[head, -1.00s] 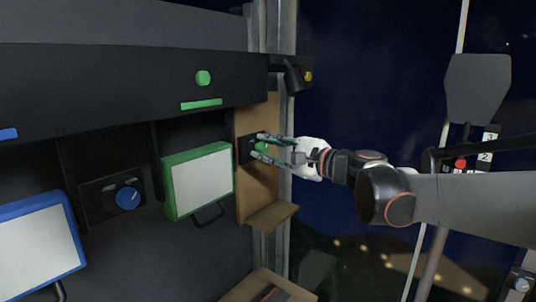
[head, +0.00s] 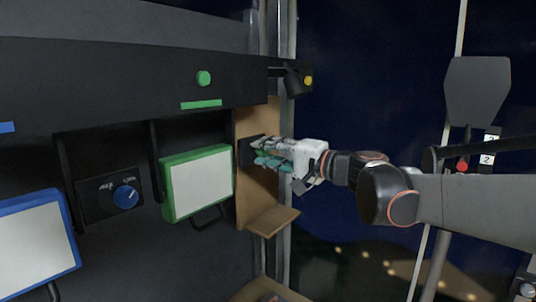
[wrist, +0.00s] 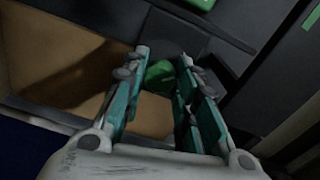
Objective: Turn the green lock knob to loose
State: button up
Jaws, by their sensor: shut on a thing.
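The green lock knob (wrist: 158,74) sits on a dark plate (head: 246,152) fixed to a wooden side panel. In the wrist view it lies between my two teal fingers, near their tips. My gripper (head: 258,152) is shut on the knob, reaching in from the right. In the wrist view my gripper (wrist: 164,62) hides the knob's sides, and I cannot read any loose or lock mark. In the head view the fingers cover most of the knob.
A green-framed panel (head: 198,184) stands just left of the wooden panel (head: 260,195). A wooden ledge (head: 271,220) juts out below. A dark beam with a green button (head: 203,78) runs above. A blue knob (head: 125,197) is farther left.

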jog(key=shift+f, duration=0.1)
dwell(0.3)
jog(key=o, duration=1.1)
jog(key=shift+d, duration=0.1)
jog(key=v, duration=1.2)
